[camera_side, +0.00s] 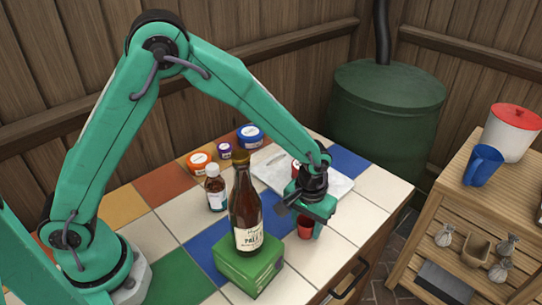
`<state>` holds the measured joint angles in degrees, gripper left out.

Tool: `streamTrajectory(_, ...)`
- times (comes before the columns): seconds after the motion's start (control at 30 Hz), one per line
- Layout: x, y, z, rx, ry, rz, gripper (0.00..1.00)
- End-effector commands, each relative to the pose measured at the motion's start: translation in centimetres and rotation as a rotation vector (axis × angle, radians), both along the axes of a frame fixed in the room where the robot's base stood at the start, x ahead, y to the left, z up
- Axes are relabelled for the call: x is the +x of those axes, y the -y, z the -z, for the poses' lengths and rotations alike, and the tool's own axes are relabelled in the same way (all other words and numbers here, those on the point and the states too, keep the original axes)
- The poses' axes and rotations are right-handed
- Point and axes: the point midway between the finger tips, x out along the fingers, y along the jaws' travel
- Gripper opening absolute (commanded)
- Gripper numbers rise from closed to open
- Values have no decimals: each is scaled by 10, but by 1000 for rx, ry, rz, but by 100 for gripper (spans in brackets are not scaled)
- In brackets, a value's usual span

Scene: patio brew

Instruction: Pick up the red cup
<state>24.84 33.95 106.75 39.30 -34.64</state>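A red cup (305,229) shows just below my gripper (308,222), near the front right of the tiled table, right of the brown bottle. One teal finger hangs down against or just beside the cup's right side. The other finger is not clearly visible, so I cannot tell whether the gripper is closed on the cup. I also cannot tell whether the cup touches the tiles.
A brown bottle (246,205) stands on a green box (248,266), close left of my gripper. A white board (340,182) lies behind, with a red item (296,170) partly hidden by my arm. A small brown bottle (215,188) and several jars stand at the back.

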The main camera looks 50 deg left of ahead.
Motion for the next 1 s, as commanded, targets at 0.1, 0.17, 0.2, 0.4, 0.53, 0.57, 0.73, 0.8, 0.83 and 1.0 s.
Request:
streamTrajectory(0.1,0,0,0,0,0,0,20)
streamTrajectory(0.17,0,0,0,0,0,0,20)
streamTrajectory(0.2,0,0,0,0,0,0,20)
streamTrajectory(0.4,0,0,-2,0,0,0,20)
streamTrajectory(0.53,0,0,-8,-1,1,0,20)
streamTrajectory(0.57,1,0,-10,-1,1,0,20)
streamTrajectory(0.73,1,0,-29,-1,3,0,20)
streamTrajectory(0.8,1,0,-40,-1,3,0,20)
streamTrajectory(0.83,1,0,-45,-2,4,0,20)
streamTrajectory(1.0,1,0,-71,-2,4,0,20)
